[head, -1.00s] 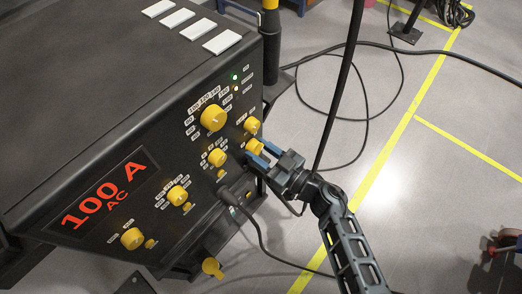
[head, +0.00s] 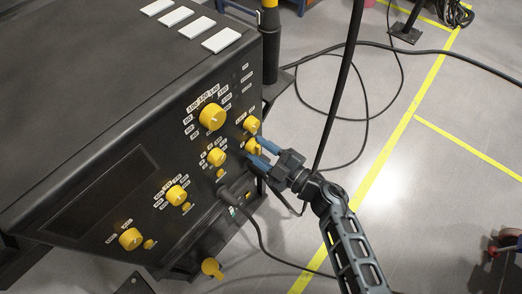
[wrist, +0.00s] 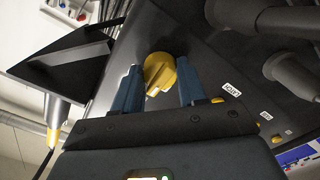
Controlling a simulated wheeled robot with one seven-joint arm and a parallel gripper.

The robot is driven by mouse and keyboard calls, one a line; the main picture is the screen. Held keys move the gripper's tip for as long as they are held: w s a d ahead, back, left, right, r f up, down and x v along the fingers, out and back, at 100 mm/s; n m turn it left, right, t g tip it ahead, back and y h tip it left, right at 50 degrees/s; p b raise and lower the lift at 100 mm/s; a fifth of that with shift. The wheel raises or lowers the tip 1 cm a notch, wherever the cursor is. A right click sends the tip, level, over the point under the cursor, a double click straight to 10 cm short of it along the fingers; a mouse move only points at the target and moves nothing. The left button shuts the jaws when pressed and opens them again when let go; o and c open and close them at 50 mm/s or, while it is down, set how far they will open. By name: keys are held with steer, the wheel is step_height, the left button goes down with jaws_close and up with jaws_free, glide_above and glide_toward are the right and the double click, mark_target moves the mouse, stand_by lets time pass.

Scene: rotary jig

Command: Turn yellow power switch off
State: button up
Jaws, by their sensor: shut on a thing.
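The yellow power switch (head: 252,147) is a round knob at the right edge of the black machine's front panel. The wrist view shows it as a yellow knob (wrist: 159,72) with a raised grip bar, next to a small white label. My gripper (head: 257,150) is at this knob, with its blue fingers on either side and shut on it. In the wrist view the blue fingers (wrist: 158,88) flank the knob. The display (head: 103,194) on the panel is dark, and no indicator lights glow.
Other yellow knobs sit close by: a large one (head: 212,117), one just above (head: 250,125) and one to the left (head: 217,157). A black cable (head: 252,222) leaves the panel below. Open floor lies to the right.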

steer(key=n+b, duration=0.1)
steer(key=n, duration=0.3)
steer(key=shift+n, duration=0.3)
steer(key=n+b, duration=0.1)
steer(key=n, duration=0.3)
steer(key=shift+s+n, duration=0.1)
steer(key=shift+n, duration=0.2)
steer(key=o, duration=1)
steer(key=shift+o, duration=0.2)
steer(key=v, duration=0.7)
steer(key=shift+s+d, duration=0.2)
steer(key=shift+d, duration=0.15)
